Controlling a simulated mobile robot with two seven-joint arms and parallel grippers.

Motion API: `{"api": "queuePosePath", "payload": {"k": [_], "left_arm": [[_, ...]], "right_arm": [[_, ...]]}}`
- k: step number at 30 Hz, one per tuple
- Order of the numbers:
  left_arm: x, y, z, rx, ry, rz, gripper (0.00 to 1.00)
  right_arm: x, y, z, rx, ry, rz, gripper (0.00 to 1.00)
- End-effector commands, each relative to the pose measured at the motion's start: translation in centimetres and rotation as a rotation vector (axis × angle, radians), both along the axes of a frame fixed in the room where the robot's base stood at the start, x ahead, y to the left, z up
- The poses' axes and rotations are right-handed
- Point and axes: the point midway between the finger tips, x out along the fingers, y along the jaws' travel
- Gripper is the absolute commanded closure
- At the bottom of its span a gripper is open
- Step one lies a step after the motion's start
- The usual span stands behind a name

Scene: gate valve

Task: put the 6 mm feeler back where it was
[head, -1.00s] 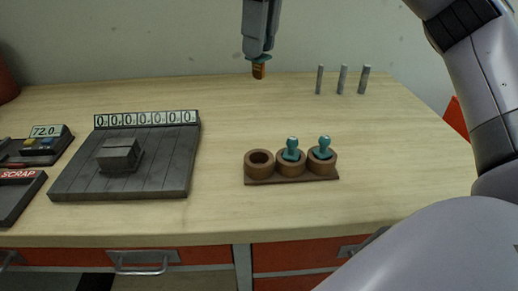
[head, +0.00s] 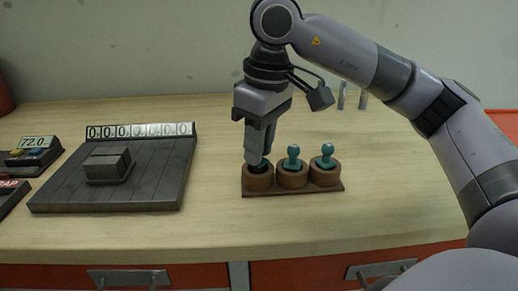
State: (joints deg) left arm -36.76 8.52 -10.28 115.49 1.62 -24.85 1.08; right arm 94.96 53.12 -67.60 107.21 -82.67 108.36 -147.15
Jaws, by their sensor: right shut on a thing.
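A brown rack (head: 330,188) with a row of round wooden cups stands on the table. Teal-topped feelers stand in the middle cup (head: 293,155) and the right cup (head: 326,155). My right gripper (head: 256,162) is down at the left cup (head: 258,181), its fingertips at the cup's mouth. It is shut on a feeler, which the fingers and the cup hide. I cannot tell how deep the feeler sits in the cup. My left gripper is not in view.
A dark grooved plate (head: 150,185) with a grey block (head: 107,166) and a number strip (head: 140,131) lies to the left. A device reading 72.0 (head: 35,150) stands at far left. Grey pins (head: 362,99) stand behind my right arm. The front table is clear.

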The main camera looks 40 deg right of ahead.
Motion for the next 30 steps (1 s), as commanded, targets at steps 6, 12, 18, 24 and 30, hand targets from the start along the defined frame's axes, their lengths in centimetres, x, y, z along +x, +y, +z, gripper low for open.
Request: {"api": "queuePosePath", "payload": {"k": [6, 12, 18, 24, 30], "left_arm": [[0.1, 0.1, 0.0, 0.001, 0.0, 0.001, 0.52], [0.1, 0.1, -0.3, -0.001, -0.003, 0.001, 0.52], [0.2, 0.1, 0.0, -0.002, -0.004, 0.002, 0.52], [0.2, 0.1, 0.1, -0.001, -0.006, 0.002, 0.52], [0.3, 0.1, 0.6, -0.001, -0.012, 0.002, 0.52]], "right_arm": [[0.0, 0.0, -0.7, 0.002, -0.001, 0.0, 1.0], [0.0, 0.0, -1.1, 0.001, -0.001, 0.001, 1.0], [0.0, 0.0, -1.0, 0.001, -0.001, 0.001, 0.52], [0.0, 0.0, -0.9, 0.001, -0.001, 0.001, 0.52], [-0.1, 0.0, 0.9, 0.001, -0.004, 0.001, 0.52]]}}
